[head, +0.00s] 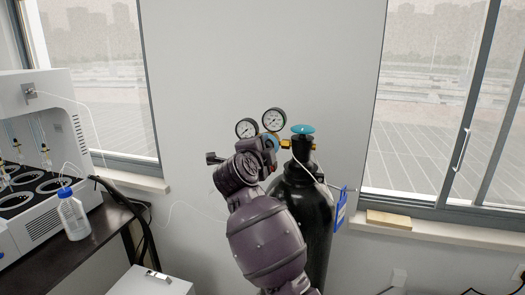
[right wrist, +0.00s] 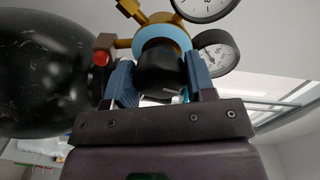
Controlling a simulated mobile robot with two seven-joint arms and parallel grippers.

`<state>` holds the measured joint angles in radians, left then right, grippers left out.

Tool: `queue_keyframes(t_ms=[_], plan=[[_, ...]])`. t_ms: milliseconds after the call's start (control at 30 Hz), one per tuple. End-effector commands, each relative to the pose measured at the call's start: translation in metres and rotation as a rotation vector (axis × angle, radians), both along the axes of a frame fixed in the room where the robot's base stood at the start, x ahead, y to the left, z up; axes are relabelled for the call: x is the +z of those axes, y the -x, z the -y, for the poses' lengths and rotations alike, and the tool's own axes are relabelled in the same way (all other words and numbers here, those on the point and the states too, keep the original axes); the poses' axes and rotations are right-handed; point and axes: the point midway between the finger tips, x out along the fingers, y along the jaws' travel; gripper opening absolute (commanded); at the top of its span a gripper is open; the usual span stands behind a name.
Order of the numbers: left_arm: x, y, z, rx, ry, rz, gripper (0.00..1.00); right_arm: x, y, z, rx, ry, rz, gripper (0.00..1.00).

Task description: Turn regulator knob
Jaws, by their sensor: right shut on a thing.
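The regulator knob (right wrist: 160,72) is black, below a light-blue ring and brass body, in the right wrist view. My right gripper (right wrist: 161,82) has its two blue fingers on either side of the knob and is shut on it. In the head view my right wrist hides the knob and the fingers; part of the brass regulator (head: 286,144) shows beside the wrist. Two round gauges (head: 273,119) stand above it, one also large in the right wrist view (right wrist: 216,55). The regulator is mounted on a black gas cylinder (head: 318,225). My left gripper is not in view.
A blue valve handwheel (head: 302,129) tops the cylinder, and a blue tag (head: 341,208) hangs at its right. A distiller machine (head: 40,110) and a blue-capped bottle (head: 72,215) stand on a dark table at left. A wall and windows lie behind.

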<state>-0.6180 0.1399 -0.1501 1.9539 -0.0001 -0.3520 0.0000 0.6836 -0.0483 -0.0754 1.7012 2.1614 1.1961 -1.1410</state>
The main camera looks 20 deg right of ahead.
Motion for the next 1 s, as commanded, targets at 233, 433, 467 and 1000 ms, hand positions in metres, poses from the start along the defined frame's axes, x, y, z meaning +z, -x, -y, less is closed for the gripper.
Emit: queue_keyframes(t_ms=[233, 433, 467, 1000], plan=[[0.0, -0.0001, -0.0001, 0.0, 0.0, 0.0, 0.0, -0.0017, 0.0, -0.0007, 0.001, 0.083, -0.061, 0.27], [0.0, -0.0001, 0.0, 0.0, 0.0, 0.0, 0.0, -0.0018, -0.0001, -0.0006, 0.001, 0.111, -0.08, 0.27], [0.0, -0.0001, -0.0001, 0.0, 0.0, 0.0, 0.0, -0.0018, -0.0001, -0.0006, 0.001, 0.113, -0.082, 0.27], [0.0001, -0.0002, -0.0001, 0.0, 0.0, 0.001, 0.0, -0.0015, 0.0, -0.0005, 0.001, 0.115, -0.082, 0.73]])
